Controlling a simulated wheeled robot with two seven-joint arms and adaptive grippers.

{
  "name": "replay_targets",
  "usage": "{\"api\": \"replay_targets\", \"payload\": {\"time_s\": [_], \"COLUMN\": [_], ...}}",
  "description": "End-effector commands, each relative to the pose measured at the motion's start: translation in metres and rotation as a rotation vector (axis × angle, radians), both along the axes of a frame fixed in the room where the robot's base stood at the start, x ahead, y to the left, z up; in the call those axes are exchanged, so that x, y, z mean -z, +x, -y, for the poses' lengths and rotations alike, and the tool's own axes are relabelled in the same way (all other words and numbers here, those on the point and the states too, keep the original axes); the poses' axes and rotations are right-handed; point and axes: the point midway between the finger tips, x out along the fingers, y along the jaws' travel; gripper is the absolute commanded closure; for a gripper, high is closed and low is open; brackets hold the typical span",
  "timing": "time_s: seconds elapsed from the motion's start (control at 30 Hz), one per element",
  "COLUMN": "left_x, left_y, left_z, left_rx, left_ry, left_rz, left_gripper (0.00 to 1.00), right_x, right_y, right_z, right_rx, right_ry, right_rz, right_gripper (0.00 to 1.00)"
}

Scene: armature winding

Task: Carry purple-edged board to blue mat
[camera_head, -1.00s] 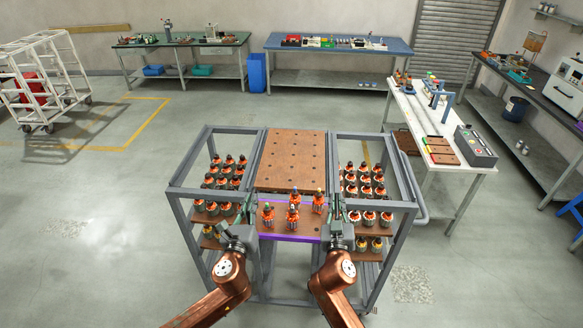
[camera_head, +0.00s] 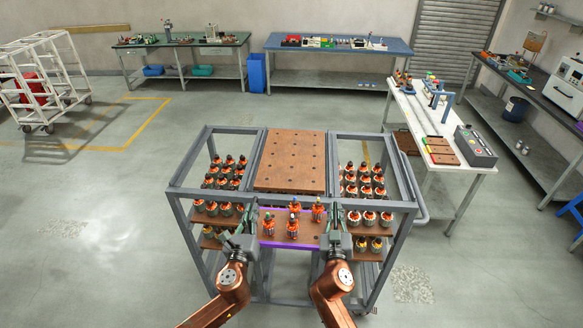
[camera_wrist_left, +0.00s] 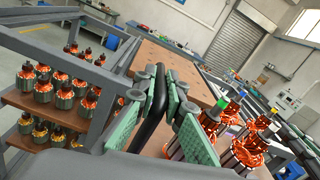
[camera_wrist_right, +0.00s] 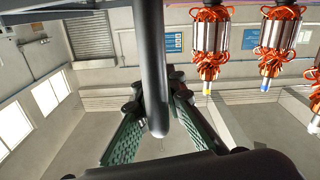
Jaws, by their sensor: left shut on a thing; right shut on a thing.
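The purple-edged board (camera_head: 278,242) is brown on top and carries several orange-wound armatures (camera_head: 292,228), standing upright. It is at the front of the grey rack's middle bay, in front of a higher perforated brown board. My left gripper (camera_head: 250,220) is shut on the board's left black handle, which shows between its green fingers in the left wrist view (camera_wrist_left: 155,98). My right gripper (camera_head: 333,220) is shut on the right black handle, a bar in the right wrist view (camera_wrist_right: 152,60). I cannot make out a separate blue mat.
The grey rack (camera_head: 185,205) has side bays filled with armatures, close beside both grippers. A perforated brown board (camera_head: 290,160) lies behind. A white table (camera_head: 425,125) stands right, with a blue-topped bench (camera_head: 345,47) and a green-topped bench (camera_head: 180,40) at the back. Floor at left is open.

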Motion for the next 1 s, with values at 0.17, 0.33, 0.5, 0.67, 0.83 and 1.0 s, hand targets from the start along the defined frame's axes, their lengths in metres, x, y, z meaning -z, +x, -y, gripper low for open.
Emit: {"api": "replay_targets", "payload": {"time_s": [0.17, 0.33, 0.5, 0.67, 0.83, 1.0], "left_x": [-0.002, 0.007, 0.017, 0.026, 0.037, 0.047], "left_y": [0.001, 0.001, 0.001, 0.001, 0.001, 0.002], "left_z": [-0.002, -0.002, -0.002, -0.002, -0.003, -0.002], "left_rx": [-0.005, -0.007, -0.006, -0.006, -0.008, -0.007], "left_ry": [-0.003, -0.002, -0.004, -0.004, -0.003, -0.003], "left_rz": [0.005, 0.003, 0.005, 0.005, 0.004, 0.004], "left_gripper": [1.0, 1.0, 1.0, 1.0, 1.0, 1.0], "right_x": [-0.002, 0.008, 0.019, 0.028, 0.039, 0.049], "right_y": [0.0, 0.0, 0.0, 0.0, 0.0, 0.0], "right_z": [-0.001, 0.0, -0.001, 0.0, 0.0, 0.0], "right_rx": [-0.002, 0.0, 0.0, 0.001, 0.001, 0.001], "right_ry": [-0.001, -0.001, -0.001, 0.0, -0.001, -0.001], "right_rz": [0.005, 0.003, 0.002, 0.002, 0.002, 0.002], "right_gripper": [1.0, 1.0, 1.0, 1.0, 1.0, 1.0]}}
